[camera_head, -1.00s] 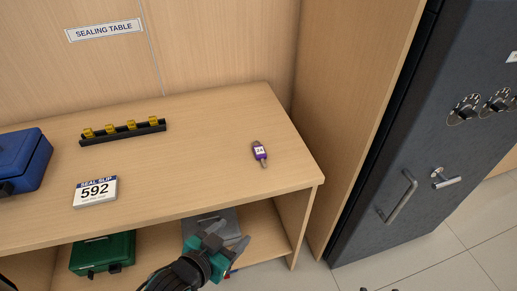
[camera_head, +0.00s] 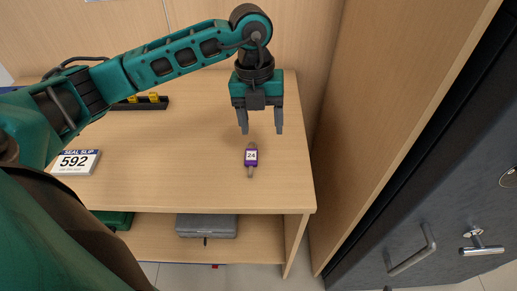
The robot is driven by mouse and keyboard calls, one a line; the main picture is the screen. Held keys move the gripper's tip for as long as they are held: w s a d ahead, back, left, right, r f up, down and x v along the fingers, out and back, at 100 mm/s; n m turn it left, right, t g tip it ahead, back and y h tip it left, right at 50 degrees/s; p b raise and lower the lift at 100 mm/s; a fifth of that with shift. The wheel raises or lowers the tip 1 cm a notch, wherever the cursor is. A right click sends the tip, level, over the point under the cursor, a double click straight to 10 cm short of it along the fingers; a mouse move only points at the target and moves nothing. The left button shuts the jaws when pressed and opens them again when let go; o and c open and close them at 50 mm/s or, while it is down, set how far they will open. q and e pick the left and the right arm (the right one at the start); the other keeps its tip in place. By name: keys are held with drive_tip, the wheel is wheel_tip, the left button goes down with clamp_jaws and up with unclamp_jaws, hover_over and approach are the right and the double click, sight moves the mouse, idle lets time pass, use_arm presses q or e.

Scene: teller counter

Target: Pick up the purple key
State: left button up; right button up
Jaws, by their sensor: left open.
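The purple key (camera_head: 251,157) lies on the wooden table top near its right end, with a white tag face reading 24. My left gripper (camera_head: 261,128) hangs above the table with its fingers pointing down. It is open and empty, and in the picture its fingertips are just above the key. The key is not between the fingers. My right gripper is not in view.
A seal slip (camera_head: 76,162) marked 592 lies at the left of the table top (camera_head: 180,180). A black rack with yellow pieces (camera_head: 154,99) is partly behind my arm. A grey case (camera_head: 207,226) and a green box (camera_head: 113,219) sit on the lower shelf. A wooden panel (camera_head: 385,90) and dark safe (camera_head: 455,190) stand right.

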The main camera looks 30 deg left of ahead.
use_arm(q)
drive_tip(key=w+a+y, duration=0.1)
drive_tip(key=a+y, duration=0.1)
drive_tip(key=a, duration=0.1)
hover_over(251, 156)
drive_tip(key=shift+n, duration=0.4)
drive_tip(key=f, duration=0.5)
drive_tip(key=shift+w+f, duration=0.25)
drive_tip(key=shift+w, duration=0.15)
drive_tip(key=shift+s+f+b, duration=0.15)
drive_tip(key=shift+s+f, duration=0.05)
drive_tip(key=shift+f, duration=1.4)
drive_tip(key=shift+s+f+b, duration=0.15)
drive_tip(key=shift+s+f, duration=0.05)
drive_tip(key=shift+f, duration=1.35)
drive_tip(key=c, duration=1.1)
drive_tip(key=shift+r, duration=0.15)
